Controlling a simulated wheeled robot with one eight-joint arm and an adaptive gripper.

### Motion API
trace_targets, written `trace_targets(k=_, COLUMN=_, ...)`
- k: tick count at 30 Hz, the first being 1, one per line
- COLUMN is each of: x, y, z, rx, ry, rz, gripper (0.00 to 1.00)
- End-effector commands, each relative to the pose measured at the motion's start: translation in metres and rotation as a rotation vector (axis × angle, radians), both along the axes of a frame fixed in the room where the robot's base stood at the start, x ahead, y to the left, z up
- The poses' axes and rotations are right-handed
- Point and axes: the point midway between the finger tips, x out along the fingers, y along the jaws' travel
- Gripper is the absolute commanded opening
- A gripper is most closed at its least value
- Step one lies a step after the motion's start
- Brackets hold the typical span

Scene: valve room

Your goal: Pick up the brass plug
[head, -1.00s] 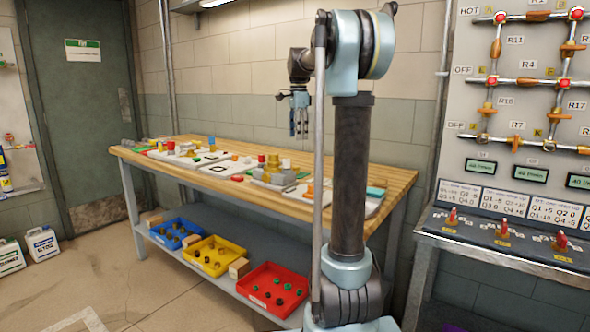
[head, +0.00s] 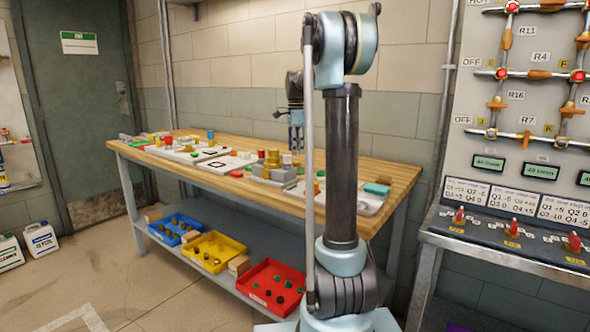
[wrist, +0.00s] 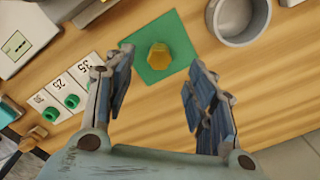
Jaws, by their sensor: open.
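The brass plug (wrist: 158,55), a small yellow hexagonal-looking piece, sits on a green square mat (wrist: 149,75) on the wooden bench in the wrist view. My gripper (wrist: 157,75) is open and empty, its two blue-grey fingers spread on either side of the plug's line of sight. The fingers appear above the bench, apart from the plug. In the head view my gripper (head: 297,138) hangs pointing down over the back of the bench (head: 395,172). I cannot single out the plug in the head view.
In the wrist view a grey round cup (wrist: 238,20) stands right of the mat, and numbered white cards (wrist: 72,92) with green pieces lie left. In the head view, several blocks crowd the bench; blue, yellow and red (head: 270,287) bins sit on the shelf below.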

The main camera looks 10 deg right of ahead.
Motion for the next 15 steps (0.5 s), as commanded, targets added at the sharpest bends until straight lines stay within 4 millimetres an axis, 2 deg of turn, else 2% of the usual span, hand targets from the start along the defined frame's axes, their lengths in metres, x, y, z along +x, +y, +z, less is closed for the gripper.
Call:
trace_targets(k=3, x=0.000, y=0.000, z=-0.012, rx=0.000, ry=0.000, rz=0.000, gripper=0.51)
trace_targets(k=10, x=0.000, y=-0.001, z=-0.025, rx=0.000, ry=0.000, rz=0.000, gripper=0.51)
trace_targets(k=15, x=0.001, y=-0.004, z=-0.049, rx=0.000, ry=0.000, rz=0.000, gripper=0.51)
